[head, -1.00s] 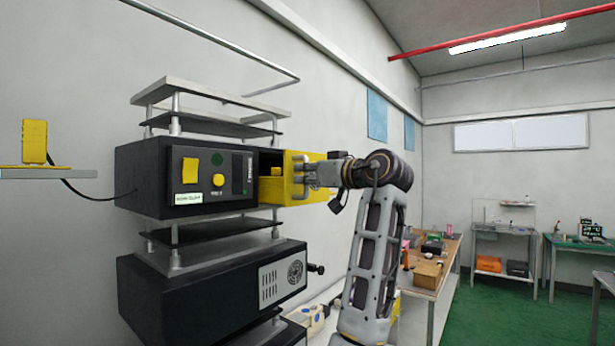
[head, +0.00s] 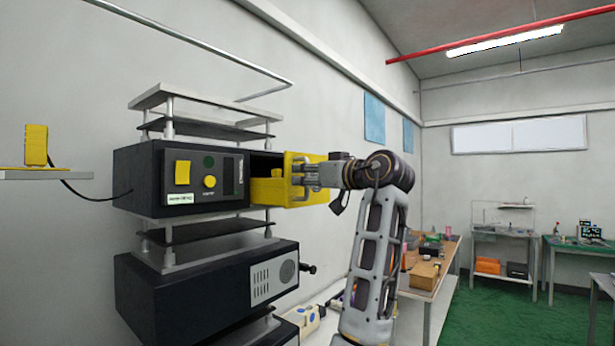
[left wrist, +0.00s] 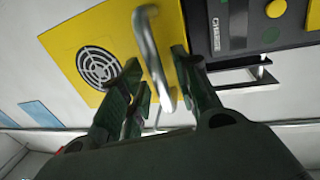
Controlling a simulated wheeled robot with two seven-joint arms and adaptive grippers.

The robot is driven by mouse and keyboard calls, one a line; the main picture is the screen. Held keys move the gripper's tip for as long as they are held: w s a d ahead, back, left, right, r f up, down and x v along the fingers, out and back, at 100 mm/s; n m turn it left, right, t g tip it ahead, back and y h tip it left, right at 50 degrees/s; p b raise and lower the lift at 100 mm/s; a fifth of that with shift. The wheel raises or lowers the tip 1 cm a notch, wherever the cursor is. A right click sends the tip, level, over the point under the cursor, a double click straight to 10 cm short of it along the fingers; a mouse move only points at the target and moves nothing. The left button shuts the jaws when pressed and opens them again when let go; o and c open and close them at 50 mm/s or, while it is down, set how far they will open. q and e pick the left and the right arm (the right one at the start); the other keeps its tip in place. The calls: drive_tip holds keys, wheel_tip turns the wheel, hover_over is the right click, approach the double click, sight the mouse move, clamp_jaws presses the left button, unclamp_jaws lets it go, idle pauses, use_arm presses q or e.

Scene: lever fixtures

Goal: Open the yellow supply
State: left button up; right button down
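The yellow supply appears as a black boxed unit (head: 150,180) with a yellow drawer (head: 268,192) standing out of its right side. A dark opening shows behind the drawer front. My left gripper (head: 308,176) is at the drawer's outer face, with its fingers on either side of the metal handle. In the left wrist view, the handle (left wrist: 152,55) runs between the two fingers (left wrist: 160,85), in front of a yellow face (left wrist: 90,50) with a round vent. My right gripper is not in view.
Another black unit (head: 210,290) with a side knob stands below, separated by metal plates. A small shelf (head: 45,174) with a yellow block is at the left. Workbenches (head: 490,232) stand at the back right; green floor is clear there.

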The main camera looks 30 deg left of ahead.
use_arm(q)
drive_tip(key=v, duration=1.2)
idle(0.5)
idle(0.5)
